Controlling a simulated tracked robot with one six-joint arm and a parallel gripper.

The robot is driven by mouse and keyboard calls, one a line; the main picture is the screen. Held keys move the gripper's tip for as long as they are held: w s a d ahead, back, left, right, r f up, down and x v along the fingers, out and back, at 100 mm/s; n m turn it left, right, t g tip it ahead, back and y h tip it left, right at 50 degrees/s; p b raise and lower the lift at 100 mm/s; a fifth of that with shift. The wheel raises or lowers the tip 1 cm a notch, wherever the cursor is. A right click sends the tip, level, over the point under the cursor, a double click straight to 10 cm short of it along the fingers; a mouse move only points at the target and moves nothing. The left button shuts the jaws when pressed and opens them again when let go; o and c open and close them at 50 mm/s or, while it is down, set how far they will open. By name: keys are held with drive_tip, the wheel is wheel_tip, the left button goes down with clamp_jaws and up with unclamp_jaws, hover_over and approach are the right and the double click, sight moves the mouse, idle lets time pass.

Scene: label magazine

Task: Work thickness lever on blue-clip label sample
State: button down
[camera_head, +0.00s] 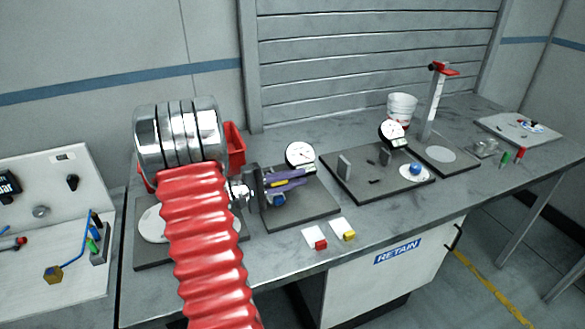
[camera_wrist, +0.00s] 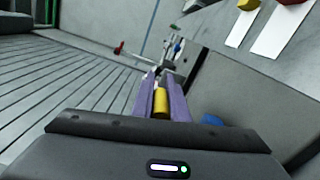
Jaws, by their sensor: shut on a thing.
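The thickness gauge has a round white dial (camera_head: 300,154) and stands on a dark base plate (camera_head: 315,212) left of the bench's middle. My gripper (camera_head: 304,177) is in front of and below the dial, its purple fingers pointing right. In the wrist view the fingers (camera_wrist: 162,85) are shut on a yellow cylindrical piece (camera_wrist: 161,103), which looks like the lever's grip. A blue piece (camera_head: 279,200) sits just below the fingers and shows in the wrist view (camera_wrist: 212,119); it may be the blue clip. The label sample itself is hidden.
Two white cards with a red clip (camera_head: 320,244) and a yellow clip (camera_head: 349,235) lie at the front edge. A second dial gauge (camera_head: 392,132), a white cup (camera_head: 402,107) and a red-topped stand (camera_head: 432,100) are to the right. A red bin (camera_head: 235,148) is behind my arm.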

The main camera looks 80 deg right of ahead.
drive_tip(key=shift+a+f, duration=0.3)
drive_tip(key=shift+f, duration=0.65)
drive_tip(key=c, duration=1.7)
unclamp_jaws()
drive_tip(key=shift+c, duration=0.2)
drive_tip(key=shift+r, duration=0.1)
drive_tip(key=shift+r, duration=0.25)
wheel_tip(320, 180, up, 9)
drive_tip(key=shift+r, duration=0.15)
